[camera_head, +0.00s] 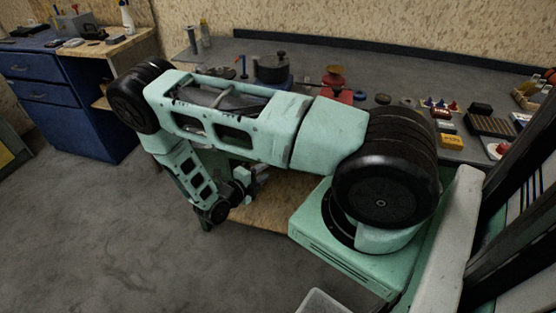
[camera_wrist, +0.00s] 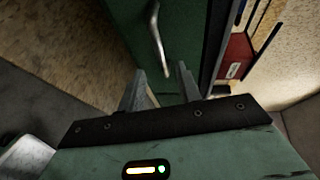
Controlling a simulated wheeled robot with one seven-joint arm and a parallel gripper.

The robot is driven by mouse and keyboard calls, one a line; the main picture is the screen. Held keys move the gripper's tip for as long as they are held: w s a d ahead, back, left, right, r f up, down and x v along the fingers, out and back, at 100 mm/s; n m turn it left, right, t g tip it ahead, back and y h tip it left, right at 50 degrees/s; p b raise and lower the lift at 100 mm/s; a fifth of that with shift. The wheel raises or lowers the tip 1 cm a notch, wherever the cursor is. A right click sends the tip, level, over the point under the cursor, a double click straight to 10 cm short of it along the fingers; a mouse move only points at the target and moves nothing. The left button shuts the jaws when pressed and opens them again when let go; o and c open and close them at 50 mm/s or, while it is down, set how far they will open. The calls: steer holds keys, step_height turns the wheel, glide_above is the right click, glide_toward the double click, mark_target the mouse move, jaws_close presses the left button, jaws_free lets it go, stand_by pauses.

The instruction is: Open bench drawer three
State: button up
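In the wrist view a dark green front (camera_wrist: 185,35) carries a curved metal bar handle (camera_wrist: 156,40). I cannot tell which drawer number it is. My gripper (camera_wrist: 160,75) is open, with its two fingers apart. The near end of the handle shows between the fingertips; I see no grip on it, and whether they touch is unclear. In the head view my gripper (camera_head: 245,185) is low in front of the grey-topped bench (camera_head: 400,62), partly covered by my arm. The green front is mostly hidden behind my arm there.
The bench top holds a dark pot (camera_head: 271,69), a red object (camera_head: 334,82), a yellow box (camera_head: 450,141) and several small items. A blue drawer cabinet (camera_head: 75,100) stands at the left. The grey floor (camera_head: 110,220) at front left is clear. A wooden board (camera_head: 275,200) lies low under the bench.

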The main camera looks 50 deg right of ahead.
steer(key=d, duration=0.2)
steer(key=d+f+p, duration=0.1)
steer(key=d, duration=0.5)
steer(key=shift+f, duration=0.25)
jaws_close()
